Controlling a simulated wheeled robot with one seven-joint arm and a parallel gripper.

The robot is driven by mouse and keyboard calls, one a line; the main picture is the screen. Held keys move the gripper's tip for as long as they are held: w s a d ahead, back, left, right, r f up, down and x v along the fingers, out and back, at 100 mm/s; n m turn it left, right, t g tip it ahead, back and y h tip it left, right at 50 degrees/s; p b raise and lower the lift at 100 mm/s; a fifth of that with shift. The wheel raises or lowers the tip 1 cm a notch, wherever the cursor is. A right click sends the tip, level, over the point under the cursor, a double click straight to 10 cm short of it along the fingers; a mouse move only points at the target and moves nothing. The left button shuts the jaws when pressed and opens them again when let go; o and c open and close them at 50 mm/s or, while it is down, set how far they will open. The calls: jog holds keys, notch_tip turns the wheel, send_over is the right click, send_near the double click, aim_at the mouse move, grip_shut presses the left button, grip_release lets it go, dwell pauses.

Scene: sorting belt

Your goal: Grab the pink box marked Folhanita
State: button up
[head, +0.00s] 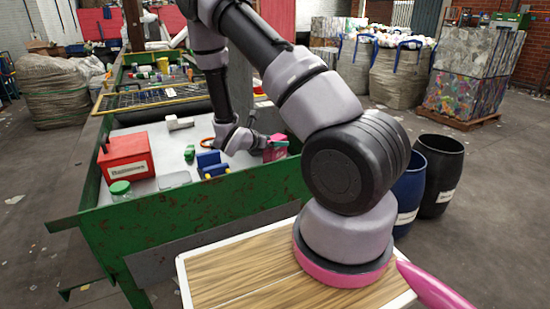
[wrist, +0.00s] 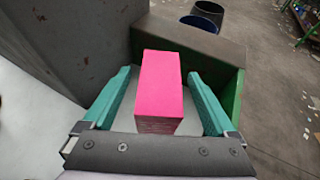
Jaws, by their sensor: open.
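The pink box (wrist: 161,82) stands between the two teal fingers of my open gripper (wrist: 158,74) in the wrist view. A gap shows on each side, narrower near the fingertips, so neither finger appears to touch it. No marking is readable on its plain pink top. In the head view, the pink box (head: 273,154) shows small at the right end of the green-walled belt, partly hidden by my gripper (head: 277,143).
On the belt are a red container (head: 125,157), a green-lidded jar (head: 120,190), a blue object (head: 211,164) and a small green object (head: 189,153). The green belt wall (head: 200,210) runs along the front. A blue barrel (head: 408,190) and black barrel (head: 440,172) stand right.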

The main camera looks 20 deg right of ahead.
jog(key=x, duration=0.2)
jog(key=shift+w+d+f, duration=0.15)
jog(key=shift+d+f, duration=0.05)
grip_shut()
jog(key=shift+r, duration=0.15)
